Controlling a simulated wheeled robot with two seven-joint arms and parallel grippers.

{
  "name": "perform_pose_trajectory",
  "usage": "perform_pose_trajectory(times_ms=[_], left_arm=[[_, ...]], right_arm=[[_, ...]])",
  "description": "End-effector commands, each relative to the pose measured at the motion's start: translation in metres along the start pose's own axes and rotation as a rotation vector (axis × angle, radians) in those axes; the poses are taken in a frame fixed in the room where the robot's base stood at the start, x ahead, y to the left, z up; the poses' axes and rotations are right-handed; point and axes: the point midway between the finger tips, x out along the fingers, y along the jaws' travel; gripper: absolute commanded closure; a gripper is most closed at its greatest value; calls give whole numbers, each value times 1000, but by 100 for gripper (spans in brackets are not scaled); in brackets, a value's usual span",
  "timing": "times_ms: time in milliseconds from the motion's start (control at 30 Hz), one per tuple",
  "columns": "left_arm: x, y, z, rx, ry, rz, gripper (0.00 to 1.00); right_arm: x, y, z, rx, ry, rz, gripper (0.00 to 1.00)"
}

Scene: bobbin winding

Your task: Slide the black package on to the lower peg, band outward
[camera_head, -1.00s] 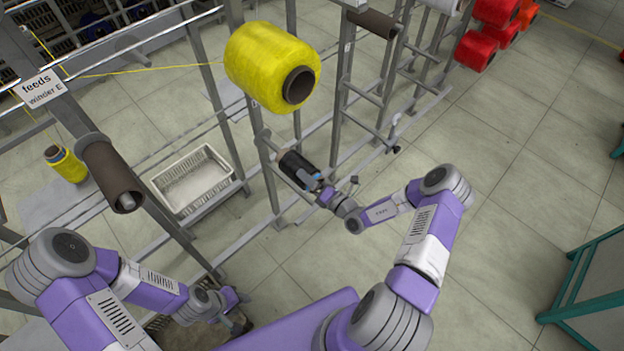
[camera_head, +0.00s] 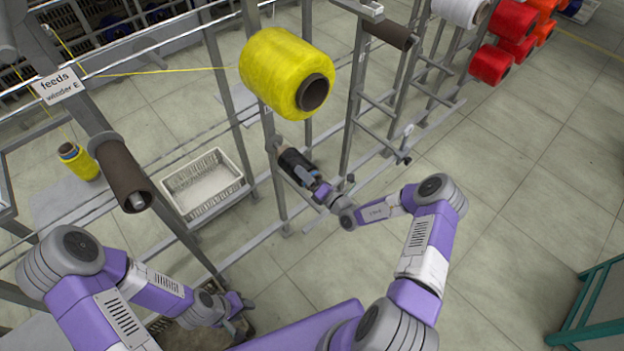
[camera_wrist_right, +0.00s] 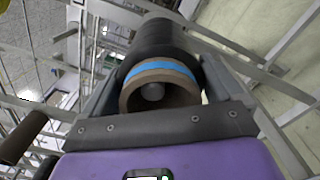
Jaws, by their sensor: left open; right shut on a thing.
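The black package (camera_head: 296,164) is at the lower part of the frame post below the yellow package. In the right wrist view its black body (camera_wrist_right: 162,38) points away from me, and its blue band (camera_wrist_right: 160,70) is at the end nearest me. The grey round end of the lower peg (camera_wrist_right: 152,92) shows inside the brown core, so the package is around the peg. Its far end is close to the post; whether it touches is hidden. My right gripper (camera_head: 312,182) is shut on the package near the band end. My left gripper (camera_head: 240,308) is open and empty at lower left.
A large yellow package (camera_head: 285,72) sits above, with its yarn running left. A bare brown tube (camera_head: 122,175) on a peg is at left. A white crate (camera_head: 203,187) stands behind the frame. Red packages (camera_head: 491,60) hang far right.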

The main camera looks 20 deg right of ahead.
Motion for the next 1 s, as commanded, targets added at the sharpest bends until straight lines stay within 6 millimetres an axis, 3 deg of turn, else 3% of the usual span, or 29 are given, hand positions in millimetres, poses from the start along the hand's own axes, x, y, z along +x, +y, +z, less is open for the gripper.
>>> perform_pose_trajectory(times_ms=[467,1000], left_arm=[[1,0,0,0,0,0,57],[6,-2,0,0,0,0,57]], right_arm=[[5,1,0,0,-1,3,45],[37,1,0,0,-1,2,45]])
